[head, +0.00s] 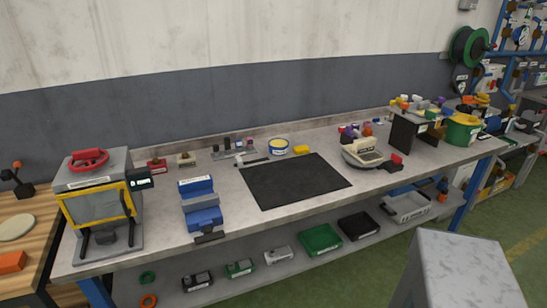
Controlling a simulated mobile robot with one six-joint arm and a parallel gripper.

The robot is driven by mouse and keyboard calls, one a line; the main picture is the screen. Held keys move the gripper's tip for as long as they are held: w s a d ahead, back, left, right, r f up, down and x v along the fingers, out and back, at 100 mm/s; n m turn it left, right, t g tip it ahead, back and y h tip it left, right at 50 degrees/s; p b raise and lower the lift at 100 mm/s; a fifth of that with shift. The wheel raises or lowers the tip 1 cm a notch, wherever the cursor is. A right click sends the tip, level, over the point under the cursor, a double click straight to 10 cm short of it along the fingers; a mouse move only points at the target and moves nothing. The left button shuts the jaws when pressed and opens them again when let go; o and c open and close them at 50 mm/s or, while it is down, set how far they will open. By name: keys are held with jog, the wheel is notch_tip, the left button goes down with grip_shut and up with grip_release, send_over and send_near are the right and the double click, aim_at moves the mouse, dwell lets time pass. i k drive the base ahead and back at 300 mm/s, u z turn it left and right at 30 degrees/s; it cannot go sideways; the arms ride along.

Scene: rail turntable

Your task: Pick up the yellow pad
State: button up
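A small yellow block-like thing (301,150), which looks like the yellow pad, lies on the grey workbench (330,215) at the back edge of a black mat (295,182). It is just right of a round tin (278,146) with a yellow band, with a small gap between them. Its top and front show, and nothing covers it. My gripper is not in view.
A yellow-framed machine (100,205) and a blue vise-like device (201,205) stand at left. A scale-like device (365,153) and dark upright panel (408,137) stand at right. The mat is clear. A grey block (460,275) rises at front right.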

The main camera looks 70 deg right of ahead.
aim_at(302, 149)
jog(key=z, duration=0.9)
jog(key=k, duration=0.1)
jog(key=u, duration=1.95)
jog(key=k, duration=1.5)
jog(key=z, duration=1.35)
